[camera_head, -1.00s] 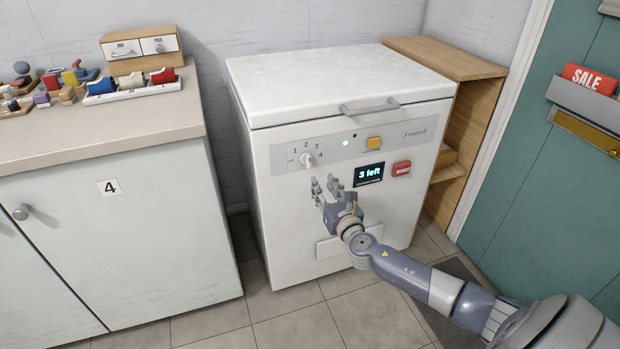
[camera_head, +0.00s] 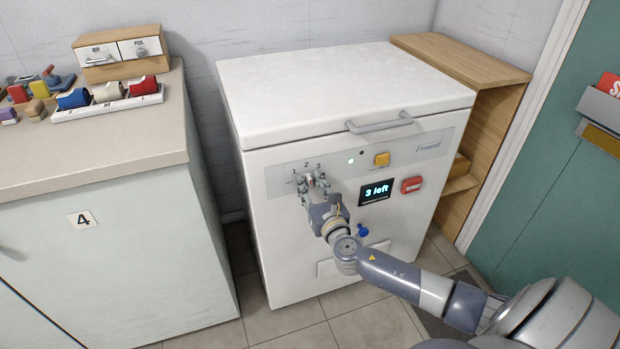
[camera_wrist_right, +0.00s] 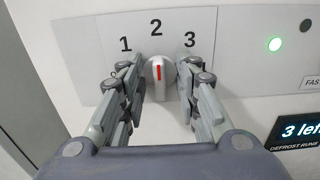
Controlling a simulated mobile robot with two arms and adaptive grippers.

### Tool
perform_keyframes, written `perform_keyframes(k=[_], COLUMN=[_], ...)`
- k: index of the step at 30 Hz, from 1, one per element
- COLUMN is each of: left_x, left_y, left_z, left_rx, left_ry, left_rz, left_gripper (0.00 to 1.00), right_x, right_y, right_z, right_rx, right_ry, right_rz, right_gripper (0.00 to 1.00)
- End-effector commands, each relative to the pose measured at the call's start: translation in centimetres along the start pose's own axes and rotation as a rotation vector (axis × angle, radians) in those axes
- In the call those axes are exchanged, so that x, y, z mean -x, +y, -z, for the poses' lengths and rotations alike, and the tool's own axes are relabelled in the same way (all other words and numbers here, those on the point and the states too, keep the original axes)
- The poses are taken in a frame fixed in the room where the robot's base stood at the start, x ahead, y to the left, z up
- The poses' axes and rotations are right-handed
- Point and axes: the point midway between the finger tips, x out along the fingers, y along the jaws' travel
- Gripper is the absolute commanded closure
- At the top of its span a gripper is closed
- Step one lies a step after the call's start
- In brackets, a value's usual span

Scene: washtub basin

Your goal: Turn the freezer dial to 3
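The freezer (camera_head: 280,245) is a white chest with a control panel on its front. Its dial (camera_wrist_right: 158,72) is a round light knob with a red mark; in the right wrist view the mark points up toward the 2. The numbers 1, 2 and 3 show around it. My right gripper (camera_head: 311,178) is at the dial, which it largely covers in the head view. In the right wrist view its open fingers (camera_wrist_right: 160,88) stand on either side of the knob, with visible gaps. My left gripper is out of view.
The panel also has a lit green light (camera_wrist_right: 274,44), a yellow button (camera_head: 382,159), a "3 left" display (camera_head: 376,192) and a red switch (camera_head: 411,185). A blue knob (camera_head: 362,230) is low on the front. A counter (camera_head: 100,145) stands left, a wooden shelf (camera_head: 490,135) right.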

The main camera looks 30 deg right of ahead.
Motion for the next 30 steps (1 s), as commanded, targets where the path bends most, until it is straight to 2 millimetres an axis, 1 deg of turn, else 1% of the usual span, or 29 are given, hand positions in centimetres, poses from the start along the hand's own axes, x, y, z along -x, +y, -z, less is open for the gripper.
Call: perform_keyframes(k=[7,8,9,11,12,20,26,28,30], left_x=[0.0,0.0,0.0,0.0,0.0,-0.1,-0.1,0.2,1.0], left_y=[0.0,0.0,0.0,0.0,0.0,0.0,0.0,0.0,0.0], left_z=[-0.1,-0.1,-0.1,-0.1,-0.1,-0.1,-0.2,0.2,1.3], left_rx=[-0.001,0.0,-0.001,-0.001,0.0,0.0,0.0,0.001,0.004], left_ry=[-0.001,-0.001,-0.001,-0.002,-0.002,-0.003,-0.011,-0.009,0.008], left_rz=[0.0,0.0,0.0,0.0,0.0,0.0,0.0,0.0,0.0], left_gripper=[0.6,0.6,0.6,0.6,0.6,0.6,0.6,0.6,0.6], right_x=[0.0,0.0,0.0,0.0,0.0,0.0,0.0,0.0,0.0], right_y=[0.0,0.0,0.0,0.0,0.0,0.0,-0.1,-0.1,-0.1], right_z=[0.0,0.0,0.0,0.0,0.0,0.0,0.1,0.1,0.1], right_rx=[0.0,0.0,0.0,0.0,0.0,-0.005,-0.055,-0.089,-0.133], right_ry=[0.0,0.0,0.0,0.0,0.0,0.0,-0.001,-0.001,-0.001], right_rz=[0.0,0.0,0.0,0.0,0.0,0.0,0.002,0.002,0.001], right_gripper=[0.7,0.75,0.84,0.97,1.0,1.0,1.0,1.0,1.0])
